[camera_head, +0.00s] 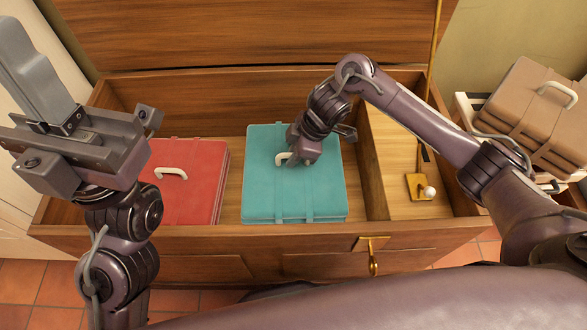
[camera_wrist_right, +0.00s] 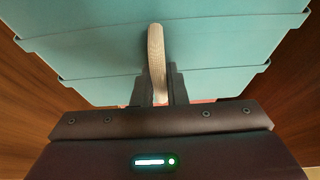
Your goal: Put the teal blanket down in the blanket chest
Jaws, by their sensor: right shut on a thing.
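The teal blanket (camera_head: 290,195) is a flat strapped bundle with a pale handle. It is within the walls of the open wooden blanket chest (camera_head: 440,232), between a red bundle and the divider. I cannot tell whether its underside touches the chest floor. My right gripper (camera_head: 291,160) is over it, shut on its handle. In the right wrist view the handle (camera_wrist_right: 157,60) stands between the fingers, with teal cloth around it. My left gripper (camera_head: 40,90) is raised at the left, apart from the blanket; its finger gap is not clear.
A red bundle (camera_head: 203,180) with a white handle lies in the chest's left part. The right compartment holds a brass rod (camera_head: 430,100) with a white knob near its foot. Brown bundles (camera_head: 535,115) are stacked outside at the right. The raised lid (camera_head: 220,30) stands behind.

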